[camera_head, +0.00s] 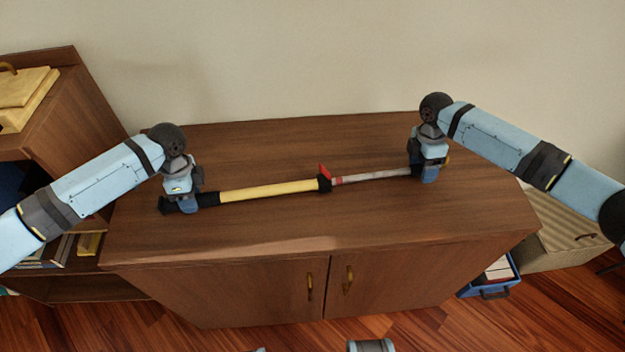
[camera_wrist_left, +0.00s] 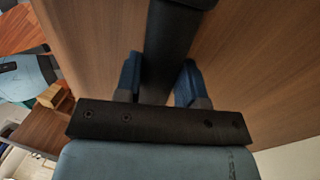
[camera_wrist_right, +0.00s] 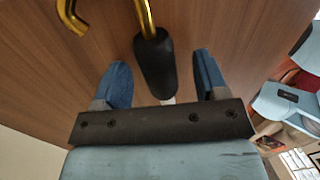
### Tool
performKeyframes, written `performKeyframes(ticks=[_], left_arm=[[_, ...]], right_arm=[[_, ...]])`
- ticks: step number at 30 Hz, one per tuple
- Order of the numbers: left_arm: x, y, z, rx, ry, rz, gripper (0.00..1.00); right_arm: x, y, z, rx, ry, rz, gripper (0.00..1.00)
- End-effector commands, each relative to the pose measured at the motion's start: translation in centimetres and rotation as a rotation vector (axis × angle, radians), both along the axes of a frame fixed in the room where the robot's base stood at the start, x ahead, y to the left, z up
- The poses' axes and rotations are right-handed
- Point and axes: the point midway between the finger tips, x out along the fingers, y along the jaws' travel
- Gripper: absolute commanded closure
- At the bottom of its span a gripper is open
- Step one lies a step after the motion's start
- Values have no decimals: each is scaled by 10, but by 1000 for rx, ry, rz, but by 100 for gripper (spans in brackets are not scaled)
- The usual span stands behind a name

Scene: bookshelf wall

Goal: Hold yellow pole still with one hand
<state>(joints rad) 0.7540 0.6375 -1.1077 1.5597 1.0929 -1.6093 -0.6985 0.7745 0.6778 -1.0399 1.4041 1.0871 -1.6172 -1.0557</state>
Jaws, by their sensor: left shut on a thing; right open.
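The yellow pole (camera_head: 268,191) lies across the wooden cabinet top, with a black grip at its left end. A black collar with a red lever (camera_head: 324,172) joins it to a thin grey rod (camera_head: 375,177). My left gripper (camera_head: 187,206) is shut on the black grip, which also shows between its fingers in the left wrist view (camera_wrist_left: 166,50). My right gripper (camera_head: 428,174) is open at the rod's far end. In the right wrist view, the black end piece (camera_wrist_right: 154,65) with a gold hook (camera_wrist_right: 146,18) lies between its spread fingers.
The cabinet (camera_head: 225,284) has two doors with brass handles, and its top is otherwise clear. A wall stands behind it. A shelf (camera_head: 85,100) is at the left. A blue bin (camera_head: 492,283) and a beige box (camera_head: 565,235) stand on the floor at right.

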Motion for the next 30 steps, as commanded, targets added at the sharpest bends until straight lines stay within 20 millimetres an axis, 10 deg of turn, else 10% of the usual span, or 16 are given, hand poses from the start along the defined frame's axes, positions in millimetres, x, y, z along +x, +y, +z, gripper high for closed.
performKeyframes(ticks=[30], left_arm=[[0,-1,0,-1,-1,-1,96]], right_arm=[[23,2,118,0,0,0,33]])
